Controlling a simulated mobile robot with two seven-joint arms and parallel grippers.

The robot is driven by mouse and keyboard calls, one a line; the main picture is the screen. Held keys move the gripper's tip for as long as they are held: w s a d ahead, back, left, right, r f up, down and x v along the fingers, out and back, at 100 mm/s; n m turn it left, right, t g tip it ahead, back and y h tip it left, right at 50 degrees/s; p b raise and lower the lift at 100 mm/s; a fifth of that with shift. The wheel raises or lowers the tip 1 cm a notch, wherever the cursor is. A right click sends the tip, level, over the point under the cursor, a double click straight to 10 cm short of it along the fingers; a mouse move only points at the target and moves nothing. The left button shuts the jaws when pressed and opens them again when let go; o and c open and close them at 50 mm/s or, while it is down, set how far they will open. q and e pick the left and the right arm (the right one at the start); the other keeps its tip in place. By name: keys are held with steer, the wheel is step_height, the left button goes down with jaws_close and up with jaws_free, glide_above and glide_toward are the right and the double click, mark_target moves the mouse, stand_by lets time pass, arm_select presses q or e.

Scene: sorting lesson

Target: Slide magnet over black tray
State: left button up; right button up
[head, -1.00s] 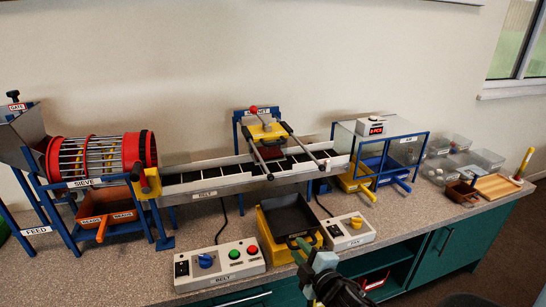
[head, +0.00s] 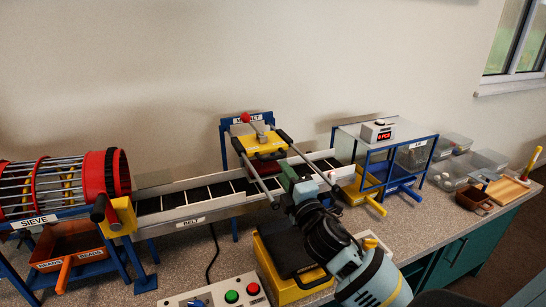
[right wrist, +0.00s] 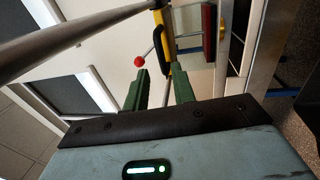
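The yellow magnet carriage (head: 262,143) with a red ball knob sits on two silver rails above the belt, at the back under the magnet sign. The black tray (head: 285,252), with a yellow rim, stands on the counter in front of the belt, partly hidden by my right arm. My right gripper (head: 294,180) is over the belt's front edge by the rails, short of the carriage. In the right wrist view its green fingers (right wrist: 159,90) are apart with nothing between them; the yellow carriage part (right wrist: 164,30) and red knob lie beyond. My left gripper is out of view.
The belt (head: 190,199) runs behind the tray, with the sieve drum (head: 60,182) at left. A control box (head: 228,294) stands left of the tray. A clear-topped blue frame (head: 385,150) and clear bins stand at right.

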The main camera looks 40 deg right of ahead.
mark_target(275, 158)
steer(key=shift+x, duration=3.85)
steer(key=shift+c, duration=0.4)
jaws_close()
